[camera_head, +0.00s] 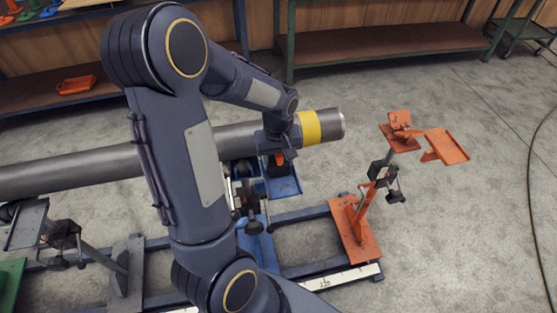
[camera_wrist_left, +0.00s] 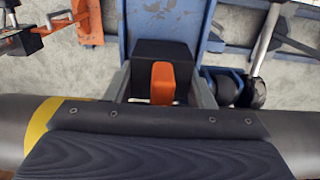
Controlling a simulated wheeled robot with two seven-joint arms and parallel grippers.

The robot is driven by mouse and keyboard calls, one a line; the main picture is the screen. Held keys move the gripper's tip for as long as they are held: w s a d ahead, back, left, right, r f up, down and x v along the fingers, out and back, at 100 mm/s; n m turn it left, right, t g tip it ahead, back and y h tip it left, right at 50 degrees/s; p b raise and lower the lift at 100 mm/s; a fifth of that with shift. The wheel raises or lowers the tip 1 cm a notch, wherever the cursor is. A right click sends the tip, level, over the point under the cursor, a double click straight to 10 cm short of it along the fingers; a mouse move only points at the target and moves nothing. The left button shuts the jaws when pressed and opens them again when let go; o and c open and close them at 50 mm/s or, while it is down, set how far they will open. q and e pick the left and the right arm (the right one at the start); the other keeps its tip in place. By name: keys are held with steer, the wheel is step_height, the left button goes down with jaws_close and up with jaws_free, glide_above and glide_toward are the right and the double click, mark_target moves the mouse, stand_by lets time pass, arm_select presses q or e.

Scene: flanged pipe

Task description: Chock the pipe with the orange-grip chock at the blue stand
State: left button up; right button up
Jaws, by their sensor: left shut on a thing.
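The grey pipe (camera_head: 70,174) lies across the view, with a yellow band (camera_head: 309,127) near its right end. The blue stand (camera_head: 285,187) is under the pipe, left of the band. My left gripper (camera_head: 277,161) reaches over the pipe at this stand. In the left wrist view its two fingers (camera_wrist_left: 162,84) are shut on the chock, a black block (camera_wrist_left: 148,54) with an orange grip (camera_wrist_left: 162,82). The chock is over the blue stand's plate (camera_wrist_left: 165,18), beside the pipe. Whether it touches the pipe is hidden. My right gripper is not in view.
An orange stand (camera_head: 352,230) with a tilted top is right of the pipe's end. A grey stand (camera_head: 126,272) is at the lower left. Blue rails (camera_head: 310,213) join the stands. A green bench (camera_head: 380,42) is behind. Open floor lies at right.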

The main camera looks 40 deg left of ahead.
arm_select(q)
steer(key=shift+w+a, duration=0.1)
steer(key=o, duration=1.2)
steer(key=shift+c, duration=0.2)
steer(key=shift+r, duration=0.1)
steer(key=shift+s+d+r+p, duration=0.1)
steer(key=shift+d+r+p, duration=0.05)
steer(key=shift+r+p, duration=0.9)
steer(key=shift+s+d+r+p, duration=0.15)
steer(key=shift+r+p, duration=0.65)
steer(key=shift+r, duration=0.4)
steer(key=shift+s+d+r+p, duration=0.1)
steer(key=shift+r+p, duration=0.8)
steer(key=shift+r, duration=0.25)
